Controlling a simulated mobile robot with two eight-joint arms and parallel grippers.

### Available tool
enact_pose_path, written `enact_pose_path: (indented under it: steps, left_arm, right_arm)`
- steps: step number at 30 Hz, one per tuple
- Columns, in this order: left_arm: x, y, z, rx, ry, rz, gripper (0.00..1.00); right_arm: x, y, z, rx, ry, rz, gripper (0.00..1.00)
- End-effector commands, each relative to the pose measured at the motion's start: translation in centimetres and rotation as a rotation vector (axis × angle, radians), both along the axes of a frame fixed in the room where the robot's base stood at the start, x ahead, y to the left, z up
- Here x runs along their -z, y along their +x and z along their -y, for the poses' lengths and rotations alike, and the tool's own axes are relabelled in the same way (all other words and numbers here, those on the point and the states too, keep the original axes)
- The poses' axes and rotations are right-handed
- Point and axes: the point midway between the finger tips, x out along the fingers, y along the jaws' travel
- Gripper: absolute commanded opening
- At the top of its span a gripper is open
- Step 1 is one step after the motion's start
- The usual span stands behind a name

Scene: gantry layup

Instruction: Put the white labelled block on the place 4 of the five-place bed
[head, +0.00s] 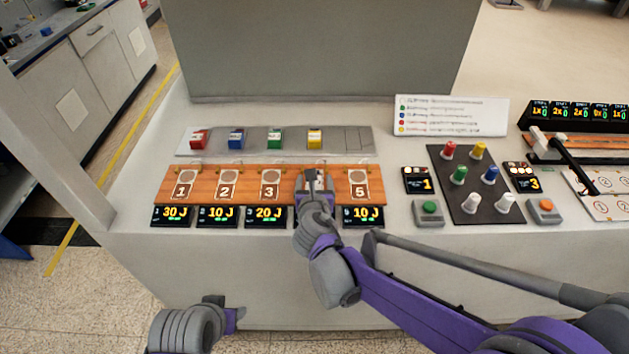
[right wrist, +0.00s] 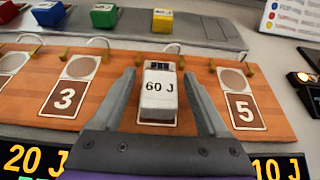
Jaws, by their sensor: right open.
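The white labelled block (right wrist: 158,97), marked "60 J", sits between places 3 and 5 on the orange five-place bed (head: 206,182), at place 4. It covers that place's number. My right gripper (right wrist: 160,80) is open, with one finger on each side of the block and a visible gap to each. In the head view my right gripper (head: 313,182) hides most of place 4 and the block. My left gripper (head: 237,316) is low at the front, away from the bed; its jaws are not clear.
A grey rack (head: 355,141) behind the bed holds red (head: 199,138), blue (head: 236,139), green (head: 274,139) and yellow (head: 314,138) blocks. Displays line the bed's front. A dark knob panel (head: 475,183) stands to the right. Places 1, 2, 3 and 5 are empty.

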Motion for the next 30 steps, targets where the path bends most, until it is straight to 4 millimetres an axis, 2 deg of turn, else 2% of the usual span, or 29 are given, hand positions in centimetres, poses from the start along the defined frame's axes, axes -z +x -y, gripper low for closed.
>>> enact_pose_path:
  steps: [4,7,18,21,25,30]
  left_arm:
    - [-0.5,0.1,0.0,0.000,0.000,0.002,0.50]
    - [-0.3,0.1,0.0,0.000,0.000,0.001,0.50]
    - [-0.5,0.1,0.0,0.000,0.000,0.002,0.50]
    - [-0.6,0.1,0.0,0.000,0.000,0.003,0.50]
    - [-0.7,0.2,0.0,0.000,0.000,0.003,0.50]
    - [-0.8,0.2,0.0,0.000,0.000,0.003,0.50]
  right_arm:
    - [-0.5,0.0,0.0,0.000,0.000,0.001,0.77]
    - [-0.8,-1.1,-0.1,-0.003,0.001,0.000,0.77]
    - [-3.7,-8.1,-0.1,-0.003,0.000,0.000,0.77]
    - [-4.3,-9.4,-0.1,-0.002,0.000,0.001,0.77]
    - [-4.7,-10.6,-0.1,-0.002,0.000,0.000,0.77]
    - [-4.9,-11.1,0.0,0.000,0.000,0.000,0.77]
